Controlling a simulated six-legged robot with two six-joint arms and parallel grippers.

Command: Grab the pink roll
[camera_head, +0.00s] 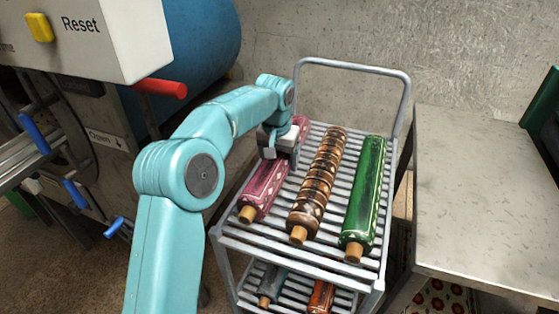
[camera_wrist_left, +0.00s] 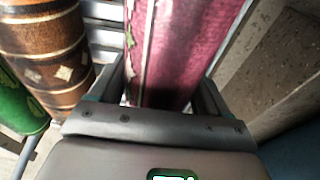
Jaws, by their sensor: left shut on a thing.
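The pink roll (camera_head: 264,188) lies on the top rack of a grey metal cart, leftmost of three rolls, with its wooden end towards me. My left gripper (camera_head: 279,148) is over the roll's middle, shut on it. In the left wrist view the pink roll (camera_wrist_left: 178,45) runs between the two fingers of the left gripper (camera_wrist_left: 165,90), one on each side. Part of the roll is hidden under the gripper in the head view. My right gripper is in neither view.
A brown patterned roll (camera_head: 319,180) and a green roll (camera_head: 365,190) lie to the right on the cart (camera_head: 228,238). More rolls lie on its lower shelf. A grey table (camera_head: 480,190) stands right. A machine with a red handle (camera_head: 160,88) stands left.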

